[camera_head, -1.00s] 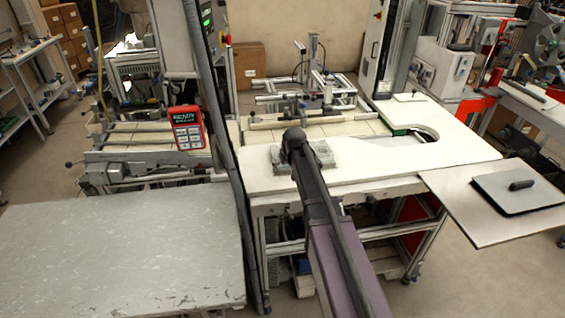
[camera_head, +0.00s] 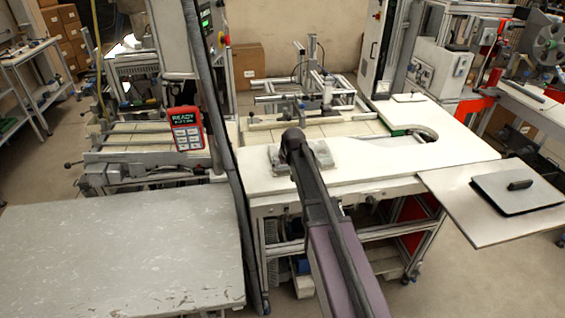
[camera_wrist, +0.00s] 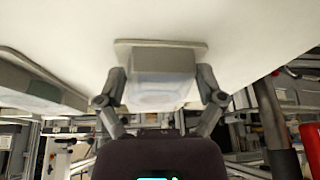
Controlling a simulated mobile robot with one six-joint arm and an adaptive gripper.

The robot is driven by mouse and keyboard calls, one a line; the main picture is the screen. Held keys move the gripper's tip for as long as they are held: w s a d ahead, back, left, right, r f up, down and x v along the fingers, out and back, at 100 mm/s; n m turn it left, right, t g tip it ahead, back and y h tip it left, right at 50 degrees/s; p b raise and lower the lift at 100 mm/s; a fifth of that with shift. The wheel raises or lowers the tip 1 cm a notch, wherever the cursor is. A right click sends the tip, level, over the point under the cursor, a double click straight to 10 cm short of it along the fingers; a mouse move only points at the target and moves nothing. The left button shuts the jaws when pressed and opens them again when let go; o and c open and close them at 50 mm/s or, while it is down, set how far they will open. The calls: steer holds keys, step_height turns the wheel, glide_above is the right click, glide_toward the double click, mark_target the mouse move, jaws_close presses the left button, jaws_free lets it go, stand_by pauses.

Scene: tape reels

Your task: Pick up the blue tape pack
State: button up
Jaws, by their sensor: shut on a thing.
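In the wrist view, my gripper (camera_wrist: 161,80) has one finger on each side of a pale, slightly bluish-grey pack (camera_wrist: 160,62) and is shut on it. The pack has a wider, flat grey edge on its far side, close to the white table surface (camera_wrist: 255,30); I cannot tell whether it touches. Its colour looks washed out. A similar pale pack with a grey edge (camera_wrist: 38,80) lies to the left. In the head view, my arm hides the gripper, and grey pack shapes (camera_head: 322,153) show on both sides of it on the white table (camera_head: 450,155).
A tape machine frame (camera_head: 320,95) stands behind the white table. A red READY device (camera_head: 187,130) is to the left. A grey bench (camera_head: 120,250) is at the front left. A side board with a dark pad (camera_head: 515,192) is at the right. The table's right part is clear.

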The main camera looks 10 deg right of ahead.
steer(key=shift+r, duration=0.15)
step_height(320, 180, up, 3)
steer(key=p, duration=0.3)
steer(key=s+d+r+p, duration=0.1)
steer(key=s+d, duration=0.2)
steer(key=s, duration=0.4)
steer(key=s+d+p, duration=0.1)
steer(key=s+d, duration=0.2)
steer(key=s, duration=0.4)
steer(key=shift+s+r, duration=0.35)
steer(key=shift+s, duration=0.05)
steer(key=shift+s, duration=0.15)
